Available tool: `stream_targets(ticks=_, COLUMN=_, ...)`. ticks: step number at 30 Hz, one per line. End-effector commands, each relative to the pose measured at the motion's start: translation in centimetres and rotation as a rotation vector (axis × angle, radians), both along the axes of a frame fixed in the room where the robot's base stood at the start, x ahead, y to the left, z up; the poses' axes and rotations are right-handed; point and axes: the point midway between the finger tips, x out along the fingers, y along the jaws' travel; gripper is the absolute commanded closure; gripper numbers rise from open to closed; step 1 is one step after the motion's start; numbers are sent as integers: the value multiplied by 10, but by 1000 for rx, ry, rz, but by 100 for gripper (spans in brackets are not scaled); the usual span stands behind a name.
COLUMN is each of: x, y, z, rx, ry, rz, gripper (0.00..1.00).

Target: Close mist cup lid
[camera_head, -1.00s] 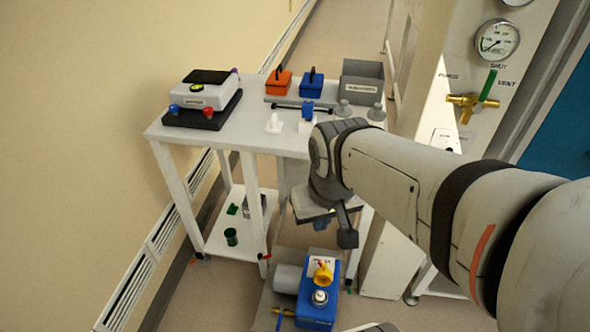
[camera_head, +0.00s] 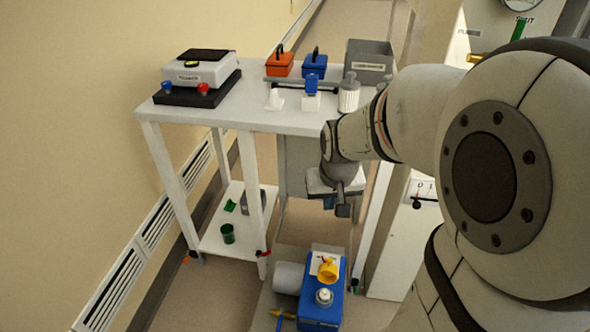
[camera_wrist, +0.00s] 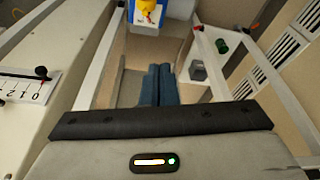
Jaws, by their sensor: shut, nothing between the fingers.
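A blue machine (camera_head: 321,297) stands low in front of the white table, with a yellow cup-like part (camera_head: 328,270) and a round whitish cap (camera_head: 324,296) on top. The yellow part looks like the mist cup or its lid; which one, and how far open, I cannot tell. The machine also shows at the top edge of the wrist view (camera_wrist: 147,18), partly cut off. My gripper (camera_head: 329,204) hangs above and behind the machine, apart from it. In the wrist view its blue fingers (camera_wrist: 158,72) are together and empty.
The white table (camera_head: 225,112) holds a balance-like device (camera_head: 200,70), orange (camera_head: 280,64) and blue (camera_head: 314,65) boxes and a grey bin (camera_head: 369,62). Its lower shelf (camera_head: 214,240) bears a green cup (camera_head: 228,234). A wall panel with a gauge stands at right.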

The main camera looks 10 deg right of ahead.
Motion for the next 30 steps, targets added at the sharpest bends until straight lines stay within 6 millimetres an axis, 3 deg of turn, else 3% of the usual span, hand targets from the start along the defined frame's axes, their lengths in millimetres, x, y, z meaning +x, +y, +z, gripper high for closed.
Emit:
stream_targets(ticks=1, x=14, y=-7, z=-49, rx=0, ry=5, rz=-16, gripper=100)
stream_targets(ticks=9, x=80, y=-43, z=-195, rx=0, ry=-22, rz=-90, gripper=100)
stream_targets(ticks=12, x=96, y=-54, z=-236, rx=0, ry=-30, rz=-111, gripper=100)
stream_targets(ticks=15, x=106, y=-62, z=-264, rx=-1, ry=-37, rz=-124, gripper=100)
stream_targets(ticks=25, x=119, y=-69, z=-302, rx=-1, ry=-43, rz=-133, gripper=100)
stream_targets(ticks=30, x=128, y=-71, z=-337, rx=-1, ry=-41, rz=-133, gripper=100)
